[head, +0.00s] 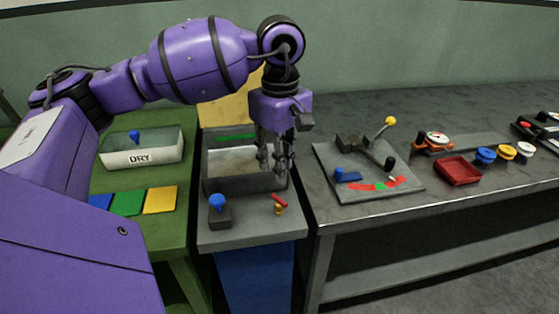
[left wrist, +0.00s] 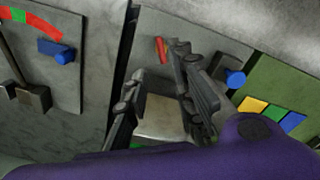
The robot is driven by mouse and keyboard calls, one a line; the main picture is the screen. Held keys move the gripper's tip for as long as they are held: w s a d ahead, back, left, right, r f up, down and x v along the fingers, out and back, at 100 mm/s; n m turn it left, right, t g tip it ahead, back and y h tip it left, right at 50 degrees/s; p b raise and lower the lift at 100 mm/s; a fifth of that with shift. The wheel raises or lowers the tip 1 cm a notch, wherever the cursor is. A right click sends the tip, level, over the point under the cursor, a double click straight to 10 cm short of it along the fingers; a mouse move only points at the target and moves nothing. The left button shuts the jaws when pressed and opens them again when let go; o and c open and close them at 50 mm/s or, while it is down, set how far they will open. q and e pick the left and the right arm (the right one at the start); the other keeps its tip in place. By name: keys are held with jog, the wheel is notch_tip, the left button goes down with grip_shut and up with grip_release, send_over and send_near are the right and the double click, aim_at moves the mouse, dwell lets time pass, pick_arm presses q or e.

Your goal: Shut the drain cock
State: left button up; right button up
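The drain cock (head: 279,208), a small brass fitting with a red lever, sits on the front ledge of the grey open tank (head: 222,184). Its red lever lies at a slant in the head view and also shows in the left wrist view (left wrist: 161,50). My left gripper (head: 273,168) points down over the tank's right part, behind the cock and apart from it. In the left wrist view its fingers (left wrist: 160,108) are spread with nothing between them. My right gripper is in neither view.
A blue knob on a dark block (head: 219,212) stands on the ledge left of the cock. A lever plate (head: 328,160) lies on the right bench. A white DRY tray (head: 142,157) and coloured pads (head: 128,202) are on the green table.

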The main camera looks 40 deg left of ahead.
pick_arm(q)
jog(key=shift+r, duration=0.1)
notch_tip(320, 180, up, 12)
dwell(0.5)
